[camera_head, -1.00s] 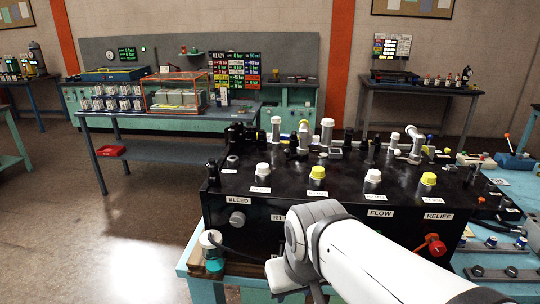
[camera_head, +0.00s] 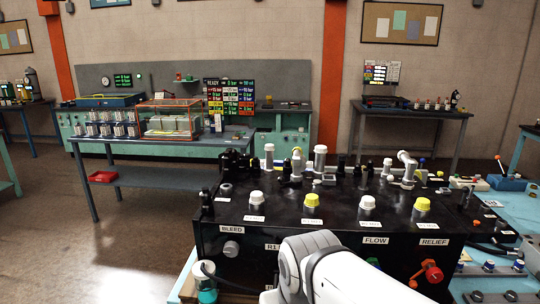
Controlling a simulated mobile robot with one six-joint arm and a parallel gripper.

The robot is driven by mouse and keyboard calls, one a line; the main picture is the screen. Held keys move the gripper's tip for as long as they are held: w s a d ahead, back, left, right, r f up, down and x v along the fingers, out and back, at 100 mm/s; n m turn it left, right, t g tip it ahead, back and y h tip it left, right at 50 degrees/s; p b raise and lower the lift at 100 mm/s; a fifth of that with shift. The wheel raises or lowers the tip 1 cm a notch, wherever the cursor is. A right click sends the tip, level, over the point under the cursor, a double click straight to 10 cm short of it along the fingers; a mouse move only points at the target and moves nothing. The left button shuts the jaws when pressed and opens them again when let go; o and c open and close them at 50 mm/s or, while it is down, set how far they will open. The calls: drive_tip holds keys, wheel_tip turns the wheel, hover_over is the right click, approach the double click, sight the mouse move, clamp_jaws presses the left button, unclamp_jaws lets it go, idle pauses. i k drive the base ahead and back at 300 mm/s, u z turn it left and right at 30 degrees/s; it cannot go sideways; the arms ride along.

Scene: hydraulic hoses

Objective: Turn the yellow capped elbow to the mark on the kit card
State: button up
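Another elbow, with a white cap (camera_head: 404,156), stands farther right on the box. A small white card (camera_head: 492,203) lies at the box's right end; I cannot tell whether it is the kit card, and no mark is readable. My white arm crosses the bottom of the picture in front of the box. My gripper is out of view.
White-capped and yellow-capped fittings (camera_head: 312,201) stand along the box's front, with a red knob (camera_head: 432,273) on its face. A jar with teal liquid (camera_head: 206,284) is at the lower left. A blue bench (camera_head: 500,254) adjoins right. Open floor lies left.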

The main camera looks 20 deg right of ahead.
sight(297, 153)
drive_tip(key=u, duration=0.35)
drive_tip(key=k, duration=1.3)
drive_tip(key=z, duration=1.55)
drive_tip(key=i, duration=1)
drive_tip(key=z, duration=0.05)
